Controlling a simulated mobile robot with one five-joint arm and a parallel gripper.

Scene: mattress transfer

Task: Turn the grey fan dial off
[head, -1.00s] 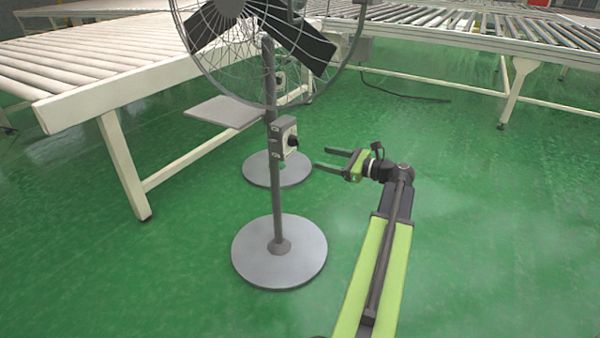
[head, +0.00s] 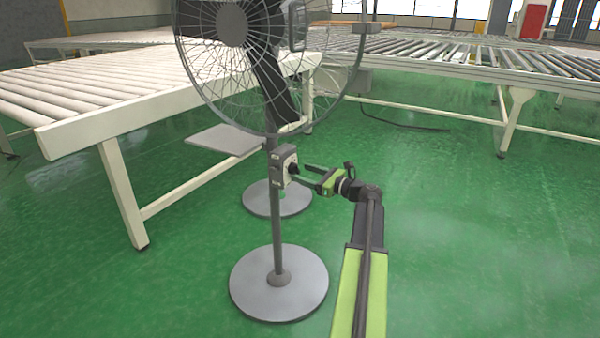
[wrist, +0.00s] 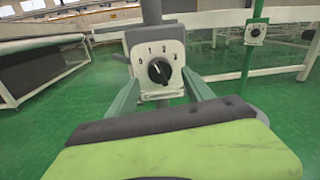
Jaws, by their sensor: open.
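The grey fan (head: 276,220) stands on a round base, with a control box (head: 280,165) on its pole. Its black dial (head: 293,169) faces right in the head view. In the wrist view the dial (wrist: 159,71) sits on a pale plate (wrist: 172,52) with printed marks, and its white pointer line tilts toward the upper left. My gripper (head: 300,174) is open at the box, its fingers level with the dial. In the wrist view the fingers of my gripper (wrist: 160,98) stand on both sides of the dial. I cannot tell whether they touch it.
A second fan base (head: 262,200) stands behind the first, and the wrist view shows another dial box (wrist: 256,31) at the right. A roller conveyor (head: 110,90) is at the left, another (head: 430,55) at the back right. Green floor (head: 480,240) is clear at the right.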

